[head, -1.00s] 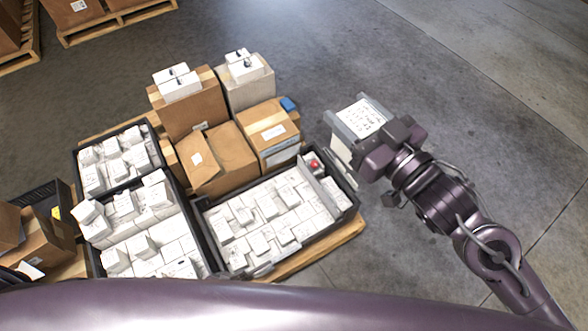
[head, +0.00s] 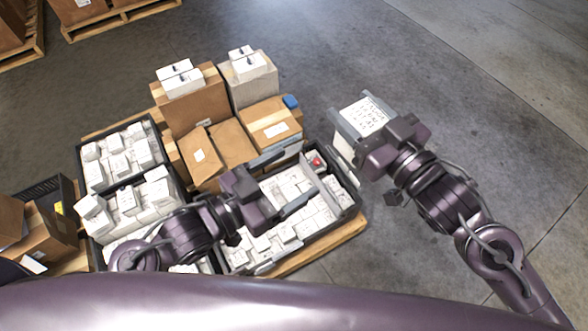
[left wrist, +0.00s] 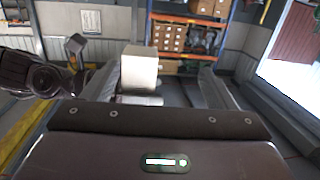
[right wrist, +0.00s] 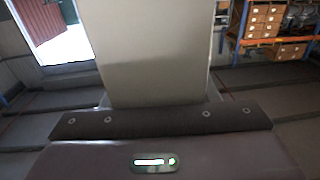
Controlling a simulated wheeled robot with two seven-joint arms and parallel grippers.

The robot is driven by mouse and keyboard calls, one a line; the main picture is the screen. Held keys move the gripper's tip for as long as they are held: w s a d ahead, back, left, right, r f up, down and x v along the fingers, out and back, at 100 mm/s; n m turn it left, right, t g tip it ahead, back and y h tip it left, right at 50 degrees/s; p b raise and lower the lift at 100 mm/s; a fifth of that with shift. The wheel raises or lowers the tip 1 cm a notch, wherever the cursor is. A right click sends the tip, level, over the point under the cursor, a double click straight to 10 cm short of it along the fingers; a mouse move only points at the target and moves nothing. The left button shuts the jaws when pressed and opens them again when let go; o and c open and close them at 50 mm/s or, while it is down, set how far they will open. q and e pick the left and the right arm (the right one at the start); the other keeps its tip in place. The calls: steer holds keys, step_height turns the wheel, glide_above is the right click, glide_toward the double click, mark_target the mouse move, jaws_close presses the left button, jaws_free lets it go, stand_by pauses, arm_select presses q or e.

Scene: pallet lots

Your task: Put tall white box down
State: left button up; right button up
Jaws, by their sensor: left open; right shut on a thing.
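The tall white box (head: 360,115) has printed text on its top face. My right gripper (head: 350,125) is shut on it, to the right of the pallet's front crate in the head view. In the right wrist view the box (right wrist: 150,50) fills the middle as a large pale face. I cannot tell how far its base is from the floor. My left gripper (head: 305,168) is open over the front crate, pointing right. In the left wrist view a pale box (left wrist: 140,70) shows ahead of it; I cannot tell which box it is.
The black front crate (head: 345,208) holds several small white boxes and a red item (head: 316,161). Brown cartons (head: 196,112) stand behind it on the pallet (head: 352,232), with small white boxes on top. More crates are at left. The floor (head: 450,90) at right is clear.

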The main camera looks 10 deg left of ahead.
arm_select(q)
steer(key=m+h, duration=0.1)
glide_toward(347, 145)
arm_select(e)
steer(key=shift+r, duration=0.1)
arm_select(q)
steer(key=x, duration=1.1)
steer(key=shift+w+d, duration=0.2)
steer(key=shift+d, duration=0.05)
steer(key=shift+c, duration=0.3)
steer(key=shift+s, duration=0.1)
steer(key=c, duration=1.2)
steer(key=shift+r, duration=0.1)
steer(key=shift+c, duration=0.4)
arm_select(e)
steer(key=o, duration=1.3)
steer(key=shift+o, duration=0.2)
